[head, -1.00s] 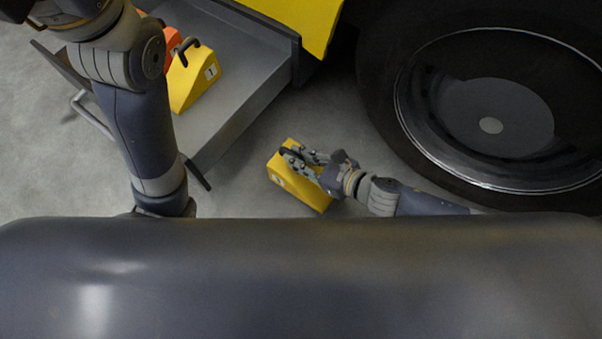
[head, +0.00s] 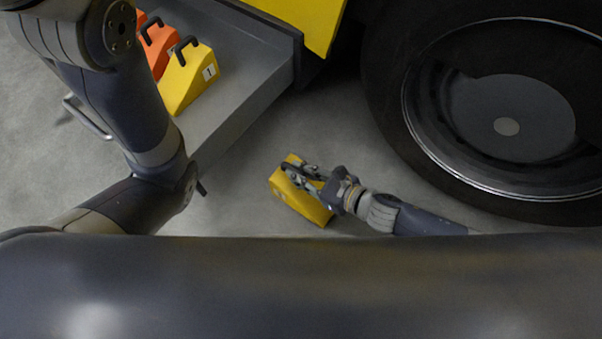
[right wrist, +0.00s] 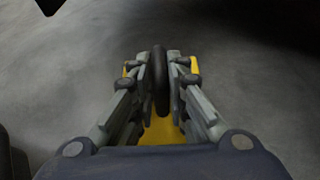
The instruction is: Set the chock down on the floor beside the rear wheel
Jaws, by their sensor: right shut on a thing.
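A yellow wedge chock (head: 303,203) is in my right gripper (head: 303,176), left of the big dark wheel (head: 507,125) in the head view. The right gripper is shut on the chock's dark handle. In the right wrist view, the fingers (right wrist: 160,80) close on both sides of the black handle, and parts of the yellow chock (right wrist: 162,132) show below and beside them. Whether the chock touches the floor (head: 250,215) is hard to tell.
An open grey tray (head: 245,105) stands at the upper left under the yellow vehicle body (head: 300,20). A grey bar handle (head: 87,117) sticks out left of the tray.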

